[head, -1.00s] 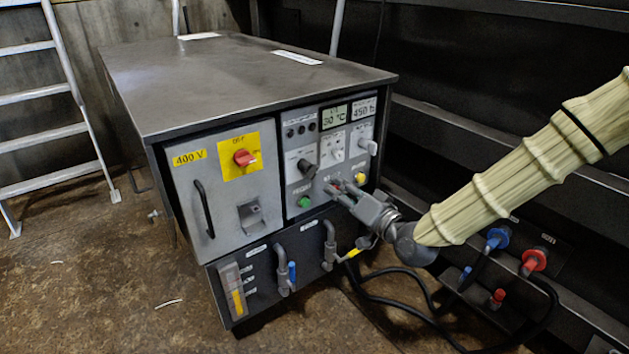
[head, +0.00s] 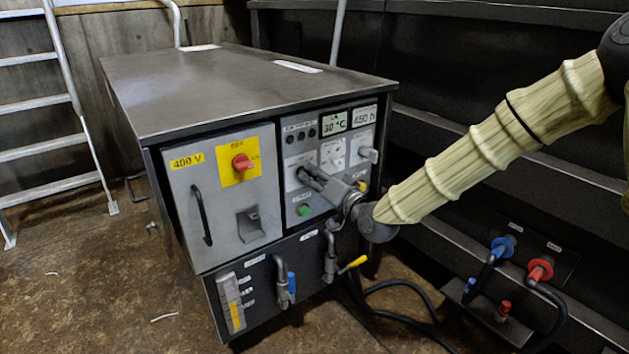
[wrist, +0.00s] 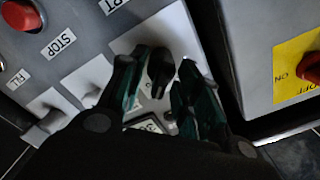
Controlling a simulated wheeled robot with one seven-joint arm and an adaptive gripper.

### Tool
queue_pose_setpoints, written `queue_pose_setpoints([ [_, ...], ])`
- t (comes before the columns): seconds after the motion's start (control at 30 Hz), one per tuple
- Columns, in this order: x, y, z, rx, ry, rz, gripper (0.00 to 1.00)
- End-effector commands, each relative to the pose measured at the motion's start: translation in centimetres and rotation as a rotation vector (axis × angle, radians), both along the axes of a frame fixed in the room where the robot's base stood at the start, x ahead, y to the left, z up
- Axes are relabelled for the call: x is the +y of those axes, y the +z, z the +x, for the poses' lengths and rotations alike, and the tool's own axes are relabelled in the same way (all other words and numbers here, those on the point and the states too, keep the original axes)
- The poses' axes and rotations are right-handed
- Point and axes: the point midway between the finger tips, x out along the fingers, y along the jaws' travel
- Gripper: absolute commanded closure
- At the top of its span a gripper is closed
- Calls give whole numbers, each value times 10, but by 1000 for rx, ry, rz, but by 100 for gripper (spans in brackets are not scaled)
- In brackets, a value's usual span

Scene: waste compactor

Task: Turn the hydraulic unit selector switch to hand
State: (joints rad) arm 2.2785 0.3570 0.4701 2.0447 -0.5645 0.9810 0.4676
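The black selector switch knob (wrist: 161,72) sits on a white plate in the wrist view. My gripper (head: 306,172) is in front of the hydraulic unit's control panel (head: 292,216) in the head view. In the wrist view its two fingers (wrist: 166,80) are apart, with the knob between them. The left finger is close to the knob, and a wider gap shows on the right. I cannot tell whether either finger touches it. In the head view the gripper hides the knob, so its setting is hard to read.
A red main switch (head: 241,162) on a yellow plate is left of the panel. Valve pipes with a yellow lever (head: 352,264) are lower down. A ladder (head: 50,140) stands at left.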

Motion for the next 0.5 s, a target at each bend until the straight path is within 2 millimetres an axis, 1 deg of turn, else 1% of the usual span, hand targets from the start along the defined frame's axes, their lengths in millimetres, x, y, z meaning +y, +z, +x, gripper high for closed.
queue_pose_setpoints([
  [0.2,0,0,0,0,0,0,67],
  [0.37,0,0,0,0,0,0,96],
  [0.5,0,0,0,-1,-1,-2,96],
])
